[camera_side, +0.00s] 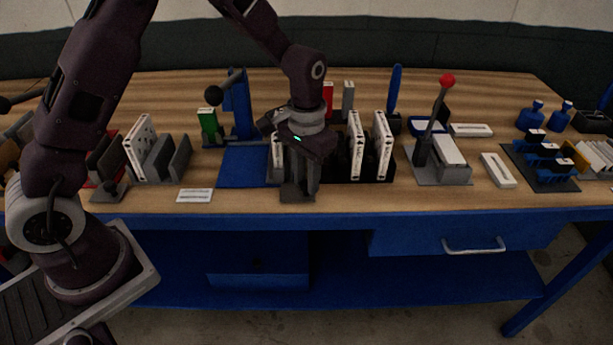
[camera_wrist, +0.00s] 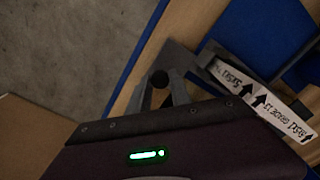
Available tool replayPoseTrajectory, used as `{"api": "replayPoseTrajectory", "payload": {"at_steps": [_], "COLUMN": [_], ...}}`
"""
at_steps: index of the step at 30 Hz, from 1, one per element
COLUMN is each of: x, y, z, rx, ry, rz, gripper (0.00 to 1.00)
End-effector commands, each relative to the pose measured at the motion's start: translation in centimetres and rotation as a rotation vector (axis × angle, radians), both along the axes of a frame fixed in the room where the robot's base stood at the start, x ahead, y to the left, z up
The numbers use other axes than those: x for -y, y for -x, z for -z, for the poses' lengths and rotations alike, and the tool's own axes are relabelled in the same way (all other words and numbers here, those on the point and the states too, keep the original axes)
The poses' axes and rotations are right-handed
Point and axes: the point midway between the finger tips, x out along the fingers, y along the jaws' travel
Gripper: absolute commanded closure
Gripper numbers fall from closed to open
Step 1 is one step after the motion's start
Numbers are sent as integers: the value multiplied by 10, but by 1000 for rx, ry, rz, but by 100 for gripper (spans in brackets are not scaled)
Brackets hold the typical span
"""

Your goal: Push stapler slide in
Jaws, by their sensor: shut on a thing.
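My gripper (camera_side: 299,184) is low at the front edge of the table in the side view, beside the blue plate. Its fingers are shut on a dark round knob (camera_wrist: 159,78), seen between them in the wrist view. The knob appears to belong to the stapler slide, a grey block (camera_side: 297,194) under my fingertips. A white filter box (camera_wrist: 262,100) with printed arrows and "GRADE 13" lies beyond the knob in the wrist view, in a grey holder. The fingers hide how far the slide sits in.
A blue press (camera_side: 238,108) with a black-knobbed lever stands left of my gripper. White boxes (camera_side: 356,145) stand upright in a black rack close on the right. A red-balled lever (camera_side: 436,112) rises farther right. A white label card (camera_side: 194,195) lies front left.

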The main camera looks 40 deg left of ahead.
Motion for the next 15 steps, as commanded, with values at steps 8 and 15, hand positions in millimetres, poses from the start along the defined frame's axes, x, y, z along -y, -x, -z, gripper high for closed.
{"api": "replayPoseTrajectory", "payload": {"at_steps": [8, 15], "x": [-1, -27], "y": [1, 26], "z": [-1, -1], "rx": [3, 2], "ry": [1, 0], "rz": [-1, -4], "gripper": [100, 100]}}
